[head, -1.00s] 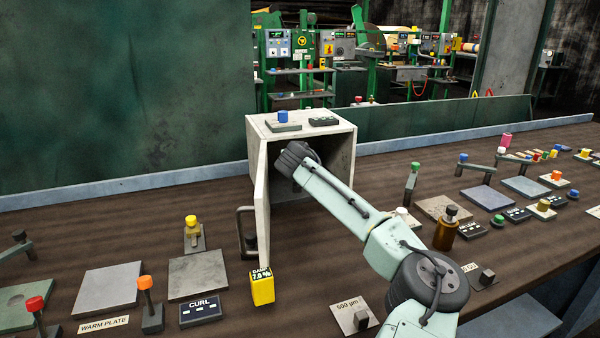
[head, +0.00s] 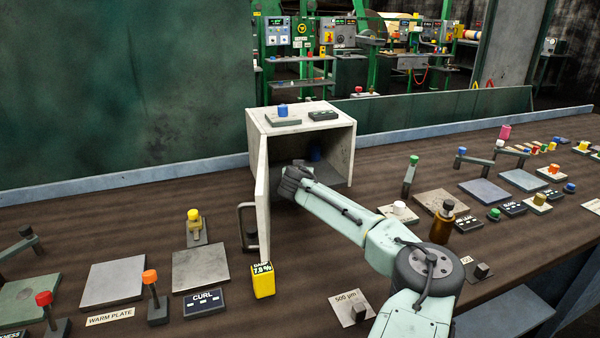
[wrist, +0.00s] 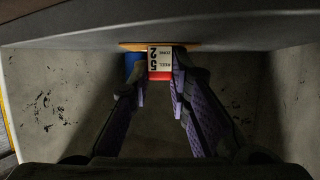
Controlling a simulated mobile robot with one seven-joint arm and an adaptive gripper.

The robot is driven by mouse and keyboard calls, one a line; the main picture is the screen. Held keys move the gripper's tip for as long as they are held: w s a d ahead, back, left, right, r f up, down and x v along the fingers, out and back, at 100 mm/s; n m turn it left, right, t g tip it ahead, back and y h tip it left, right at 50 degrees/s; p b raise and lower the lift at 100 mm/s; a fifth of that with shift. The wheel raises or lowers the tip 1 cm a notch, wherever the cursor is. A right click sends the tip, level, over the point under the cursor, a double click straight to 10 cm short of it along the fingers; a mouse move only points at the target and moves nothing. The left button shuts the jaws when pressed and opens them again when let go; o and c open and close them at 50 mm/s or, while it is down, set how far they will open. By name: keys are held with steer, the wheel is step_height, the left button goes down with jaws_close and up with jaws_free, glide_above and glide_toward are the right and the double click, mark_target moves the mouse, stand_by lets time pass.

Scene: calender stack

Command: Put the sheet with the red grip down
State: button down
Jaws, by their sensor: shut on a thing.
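In the wrist view my gripper (wrist: 158,92) has its two purple-padded fingers close together, shut on a small block with a red grip (wrist: 158,75) and a white label (wrist: 159,58) reading "REEL ZONE 25". A thin tan edge (wrist: 130,46) shows beyond the block; I cannot tell how much of a sheet lies there. In the head view my dark wrist (head: 292,184) is at the open front of a pale box (head: 345,171). My fingers and the held grip are hidden there.
A blue thing (head: 315,152) stands inside the box and also shows in the wrist view (wrist: 132,64). The box's open door (head: 262,205) stands close left of my wrist. A yellow damp meter (head: 263,281) stands before it. A bare grey plate (head: 200,268) lies left.

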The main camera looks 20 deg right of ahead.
steer(key=c, duration=1.5)
jaws_free()
steer(key=shift+r, duration=0.15)
steer(key=shift+s, duration=0.25)
steer(key=b+v, duration=0.3)
steer(key=v, duration=0.8)
steer(key=shift+s+a+r, duration=0.15)
steer(key=shift+s+r, duration=0.05)
